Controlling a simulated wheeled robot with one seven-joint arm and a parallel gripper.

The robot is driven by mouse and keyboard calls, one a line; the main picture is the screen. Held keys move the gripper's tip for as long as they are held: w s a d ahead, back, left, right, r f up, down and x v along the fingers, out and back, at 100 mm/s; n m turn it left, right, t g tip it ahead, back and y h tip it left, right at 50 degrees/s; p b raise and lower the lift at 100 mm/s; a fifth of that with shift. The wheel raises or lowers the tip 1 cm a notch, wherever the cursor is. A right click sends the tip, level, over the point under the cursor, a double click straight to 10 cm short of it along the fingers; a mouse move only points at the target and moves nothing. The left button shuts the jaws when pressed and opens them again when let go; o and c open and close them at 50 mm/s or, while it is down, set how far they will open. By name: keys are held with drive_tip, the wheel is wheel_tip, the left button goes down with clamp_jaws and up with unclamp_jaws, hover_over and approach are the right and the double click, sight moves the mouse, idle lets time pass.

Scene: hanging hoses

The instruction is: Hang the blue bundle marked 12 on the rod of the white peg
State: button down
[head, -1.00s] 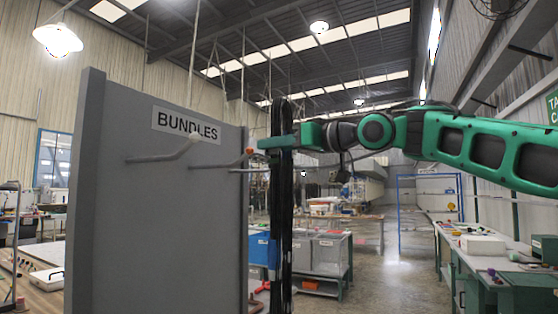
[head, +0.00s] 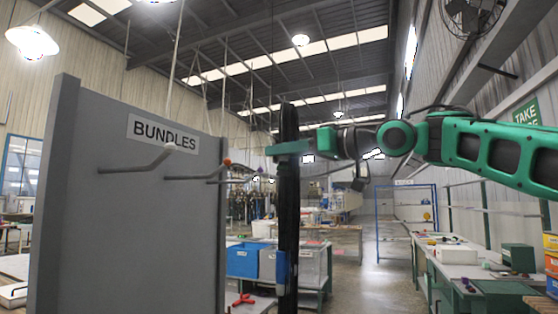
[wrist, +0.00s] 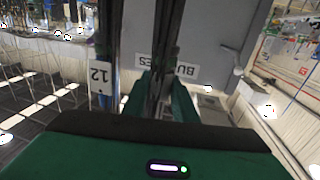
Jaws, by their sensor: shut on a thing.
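The bundle (head: 289,210) is a long, mostly black hank hanging upright in the head view, with a blue patch low on it. In the wrist view, a white tag marked 12 (wrist: 101,77) with a blue edge shows beside its dark strands (wrist: 165,55). My gripper (head: 288,148) is shut on the bundle near its top. A pale-tipped peg (head: 160,157) sticks out from the grey panel, left of and apart from the bundle. A pale-tipped peg also shows in the wrist view (wrist: 238,73), right of the strands.
The grey panel (head: 100,235) carries a BUNDLES sign (head: 162,133). An orange-tipped peg (head: 227,163) lies between the pale peg and the bundle. A blue bin (head: 243,260) stands beyond. A workbench (head: 460,265) stands at the right, with open floor behind.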

drive_tip(key=w+d+v, duration=0.1)
drive_tip(key=v, duration=0.9)
drive_tip(key=shift+w+d, duration=0.15)
drive_tip(key=shift+d, duration=0.15)
idle(0.5)
idle(0.6)
drive_tip(key=shift+w, duration=0.2)
idle(0.6)
